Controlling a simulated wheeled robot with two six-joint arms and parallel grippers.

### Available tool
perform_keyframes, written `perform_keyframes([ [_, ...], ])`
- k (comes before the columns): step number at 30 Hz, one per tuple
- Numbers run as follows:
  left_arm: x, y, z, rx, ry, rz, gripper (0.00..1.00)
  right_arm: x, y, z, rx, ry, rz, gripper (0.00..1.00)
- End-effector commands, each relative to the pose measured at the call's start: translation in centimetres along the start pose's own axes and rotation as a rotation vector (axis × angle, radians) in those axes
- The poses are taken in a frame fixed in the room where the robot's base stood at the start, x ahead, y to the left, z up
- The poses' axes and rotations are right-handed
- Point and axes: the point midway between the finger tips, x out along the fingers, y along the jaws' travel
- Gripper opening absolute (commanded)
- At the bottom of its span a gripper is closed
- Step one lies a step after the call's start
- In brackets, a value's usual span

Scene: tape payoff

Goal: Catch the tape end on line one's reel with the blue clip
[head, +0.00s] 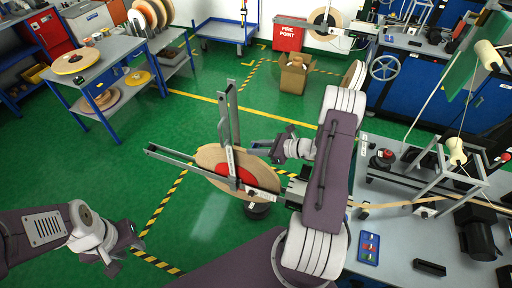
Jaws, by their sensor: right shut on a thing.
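Line one's reel (208,157), a tan disc with a red middle, sits tilted on a grey bar frame left of the bench. My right gripper (279,151) is beside the reel's upper right edge. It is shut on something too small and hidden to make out. My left gripper (127,259) is low at the left, apart from the reel, with its fingers spread and empty. A tan tape (399,203) runs across the bench toward my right forearm, which hides part of it. I cannot make out the tape end or the blue clip.
A blue tray (368,248) with small coloured pieces lies on the grey bench. A metal roller frame (440,170) stands on the bench at right. A cart (90,60) with reels is at the upper left. Green floor is open between cart and reel.

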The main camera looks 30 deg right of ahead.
Motion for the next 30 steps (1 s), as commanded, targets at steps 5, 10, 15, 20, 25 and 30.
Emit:
perform_keyframes([
  [5, 0.3, 0.0, 0.0, 0.000, 0.000, 0.000, 0.36, 0.1, 0.0, -0.3, 0.000, 0.000, 0.000, 0.00],
  [10, 0.8, 0.0, 0.1, 0.000, 0.000, 0.000, 0.36, 0.3, 0.0, -0.8, 0.000, 0.000, 0.000, 0.00],
  [15, 1.2, 0.0, 0.1, 0.000, 0.000, 0.000, 0.36, 0.5, 0.0, -1.2, 0.000, 0.000, 0.000, 0.00],
  [20, 1.7, 0.0, 0.2, 0.000, 0.000, 0.000, 0.36, 0.7, 0.0, -1.7, 0.000, 0.000, 0.000, 0.00],
  [25, 2.1, 0.0, 0.2, 0.000, 0.000, 0.000, 0.36, 0.9, 0.0, -2.2, 0.000, 0.000, 0.000, 0.00],
  [30, 2.6, -0.1, 0.3, 0.000, 0.000, 0.000, 0.36, 1.1, 0.0, -2.6, 0.000, 0.000, 0.000, 0.00],
])
